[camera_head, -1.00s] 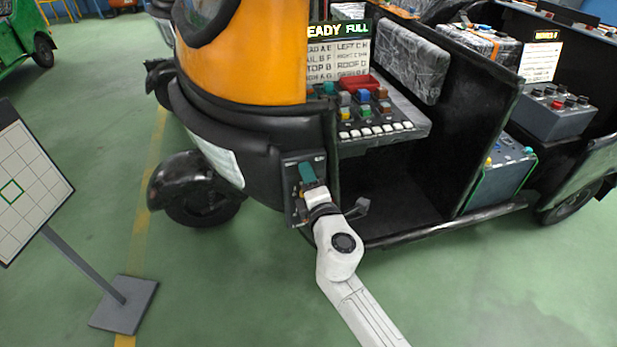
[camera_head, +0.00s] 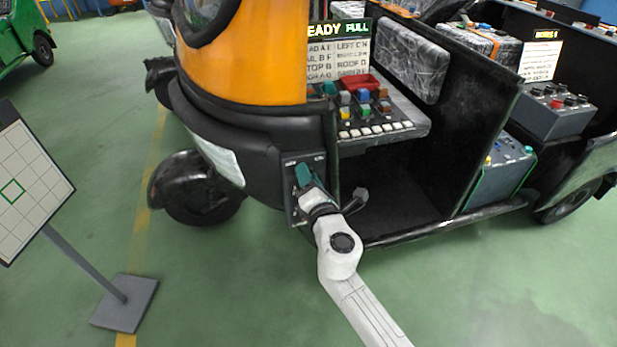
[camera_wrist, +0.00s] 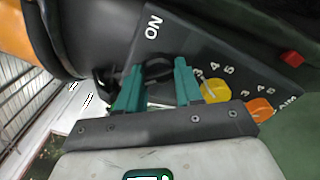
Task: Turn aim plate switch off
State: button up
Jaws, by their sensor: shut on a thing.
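The dark control panel (camera_head: 291,188) is on the front side of the rickshaw. In the wrist view the panel (camera_wrist: 205,50) shows the word ON at its upper part. My gripper (camera_head: 304,175) is at this panel, its teal fingers against it. In the wrist view my gripper (camera_wrist: 157,74) is shut on a dark switch (camera_wrist: 157,66) below the ON mark. The fingers partly hide the switch, and I cannot tell its position clearly. The aim plate (camera_head: 22,185), a white grid with one green-outlined square, stands tilted on a post at the left.
A yellow knob (camera_wrist: 217,91) and an orange knob (camera_wrist: 259,110) with number marks sit beside the fingers, and a red part (camera_wrist: 291,58) is farther right. A console (camera_head: 375,128) with coloured buttons is above the rickshaw's open floor. Green floor is clear in front.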

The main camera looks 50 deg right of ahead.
jog(key=shift+f, duration=0.1)
jog(key=o, duration=1)
jog(key=shift+o, duration=0.2)
jog(key=shift+s, duration=0.15)
jog(key=b+v, duration=0.1)
jog(key=v, duration=0.9)
jog(key=shift+s+a+b, duration=0.2)
jog(key=shift+a+b, duration=0.1)
jog(key=shift+b, duration=0.05)
